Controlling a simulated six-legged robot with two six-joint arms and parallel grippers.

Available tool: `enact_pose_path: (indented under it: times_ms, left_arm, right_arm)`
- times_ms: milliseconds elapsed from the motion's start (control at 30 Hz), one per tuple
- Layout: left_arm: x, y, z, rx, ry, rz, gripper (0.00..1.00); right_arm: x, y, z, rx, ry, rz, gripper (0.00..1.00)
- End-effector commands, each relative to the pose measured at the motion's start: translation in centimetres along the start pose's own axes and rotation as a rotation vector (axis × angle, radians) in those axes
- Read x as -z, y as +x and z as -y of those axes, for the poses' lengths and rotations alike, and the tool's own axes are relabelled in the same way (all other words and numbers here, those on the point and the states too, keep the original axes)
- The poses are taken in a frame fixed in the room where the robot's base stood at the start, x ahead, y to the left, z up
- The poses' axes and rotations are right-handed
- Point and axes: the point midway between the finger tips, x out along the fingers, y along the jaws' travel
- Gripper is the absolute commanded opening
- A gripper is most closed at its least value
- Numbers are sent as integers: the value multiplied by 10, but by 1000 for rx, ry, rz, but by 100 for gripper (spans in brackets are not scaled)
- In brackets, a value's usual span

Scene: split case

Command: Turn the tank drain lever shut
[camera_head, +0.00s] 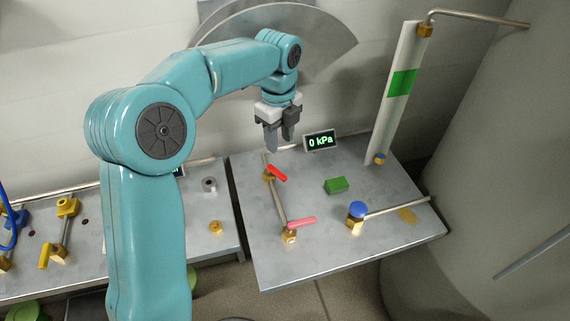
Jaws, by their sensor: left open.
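My left gripper (281,142) hangs open and empty, pointing down over the back left of the right-hand metal table (330,265). It is above and apart from a red lever (277,173) on a brass valve. A pink lever (301,222) sits on another brass valve nearer the front, joined to the first by a thin pipe. I cannot tell from the picture which of the two is the tank drain lever. My right gripper is not in view.
A blue-knobbed valve (357,209), a green block (336,185) and a display reading 0 kPa (320,141) are on the table. A tall gauge panel (394,105) stands behind. A large tank (480,170) bounds the right. Another bench (210,250) with fittings lies left, across a gap.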

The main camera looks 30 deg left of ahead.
Motion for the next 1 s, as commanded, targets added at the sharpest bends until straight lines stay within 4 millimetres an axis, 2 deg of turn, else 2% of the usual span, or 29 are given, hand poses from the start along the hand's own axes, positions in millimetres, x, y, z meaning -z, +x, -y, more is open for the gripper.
enact_pose_path:
  times_ms: [133, 233, 600, 700, 833, 1000]
  left_arm:
    - [-1, 1, -4, -2, 28, 2, 43]
    - [-1, 10, -6, -4, 31, 2, 43]
    - [-1, 88, -7, -7, 29, 0, 43]
    - [-2, 102, -6, -4, 30, 2, 43]
    - [-2, 114, -4, -2, 30, 3, 43]
    - [-2, 119, -2, -2, 29, 2, 43]
  right_arm:
    - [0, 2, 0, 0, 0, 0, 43]
    - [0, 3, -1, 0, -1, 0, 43]
    - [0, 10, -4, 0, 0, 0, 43]
    - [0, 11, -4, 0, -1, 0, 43]
    - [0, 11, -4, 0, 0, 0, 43]
    - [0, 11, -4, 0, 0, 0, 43]
